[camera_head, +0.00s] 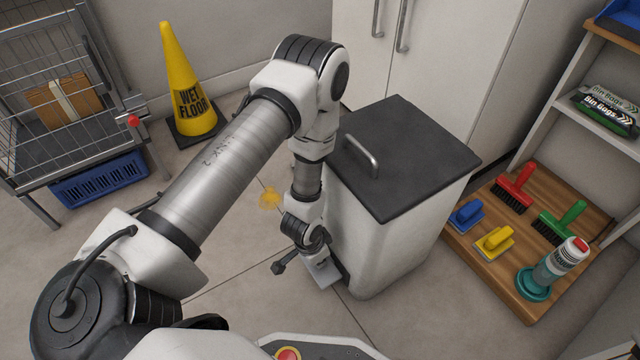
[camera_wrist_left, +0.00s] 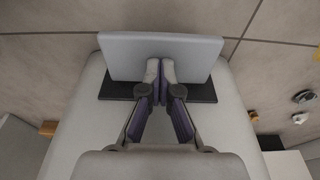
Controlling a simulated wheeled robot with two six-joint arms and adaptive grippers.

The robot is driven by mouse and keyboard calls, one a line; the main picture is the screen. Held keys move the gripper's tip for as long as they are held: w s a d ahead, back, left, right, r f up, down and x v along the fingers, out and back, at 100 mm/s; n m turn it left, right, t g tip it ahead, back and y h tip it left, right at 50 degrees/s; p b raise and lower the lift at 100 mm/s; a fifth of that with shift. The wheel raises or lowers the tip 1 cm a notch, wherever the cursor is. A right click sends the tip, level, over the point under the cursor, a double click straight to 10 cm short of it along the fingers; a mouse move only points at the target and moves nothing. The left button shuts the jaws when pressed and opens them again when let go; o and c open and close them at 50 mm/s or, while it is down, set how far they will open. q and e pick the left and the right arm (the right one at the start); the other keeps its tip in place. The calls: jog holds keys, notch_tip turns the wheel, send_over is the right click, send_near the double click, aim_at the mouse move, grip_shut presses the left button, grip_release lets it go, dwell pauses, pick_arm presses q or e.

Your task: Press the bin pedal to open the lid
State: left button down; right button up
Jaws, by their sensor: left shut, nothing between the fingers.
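The bin (camera_head: 385,240) is a pale box with a flat dark lid (camera_head: 425,150) and a metal handle on top. The lid lies level and closed on the body. The grey pedal plate (camera_head: 324,274) sticks out low at the bin's left side, and it fills the upper middle of the left wrist view (camera_wrist_left: 160,45). My left gripper (camera_head: 316,256) points down at the pedal. In the left wrist view its two fingertips (camera_wrist_left: 160,70) are together, empty, and overlap the plate's edge. I cannot tell whether they touch it. My right gripper is out of view.
A yellow wet-floor cone (camera_head: 187,90) and a wire cage trolley (camera_head: 65,90) stand at the left. A wooden shelf (camera_head: 490,275) with brushes and a bottle is right of the bin. White cabinets (camera_head: 440,60) stand behind. A yellow spill (camera_head: 269,198) marks the floor.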

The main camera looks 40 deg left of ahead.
pick_arm(q)
jog(key=shift+f, duration=0.85)
dwell(0.3)
jog(key=shift+f+b, duration=0.35)
jog(key=shift+f, duration=0.35)
dwell(0.4)
notch_tip(320, 180, up, 8)
jog(key=p, duration=0.7)
jog(key=shift+p, duration=0.4)
